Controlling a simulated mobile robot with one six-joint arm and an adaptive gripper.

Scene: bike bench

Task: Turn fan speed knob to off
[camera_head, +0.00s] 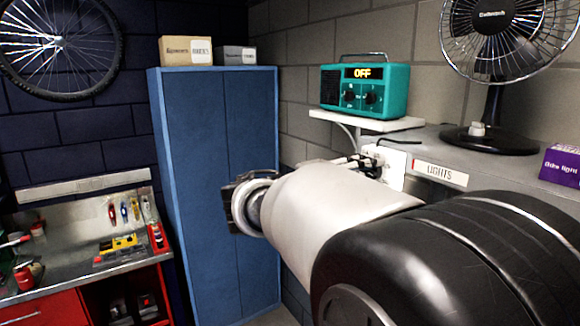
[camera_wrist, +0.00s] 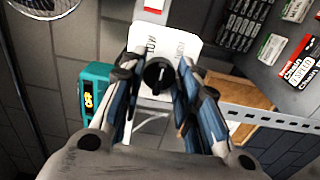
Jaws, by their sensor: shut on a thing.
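A round black knob (camera_wrist: 157,76) sits on a white plate (camera_wrist: 150,42) in the wrist view. The plate has dark lettering that is too blurred to read surely, and the knob's setting is not clear. My gripper (camera_wrist: 160,62) has one finger on each side of the knob and is shut on it. In the head view, my gripper (camera_head: 362,163) shows as dark fingers at the white plate (camera_head: 395,166), partly hidden behind my arm, and the knob is hidden. A black desk fan (camera_head: 492,45) stands on the grey surface at the right.
A teal radio (camera_head: 364,90) displaying OFF sits on a white shelf (camera_head: 375,124) close behind my gripper. A purple box (camera_head: 562,164) lies by the fan. A tall blue cabinet (camera_head: 190,180) stands left of my arm.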

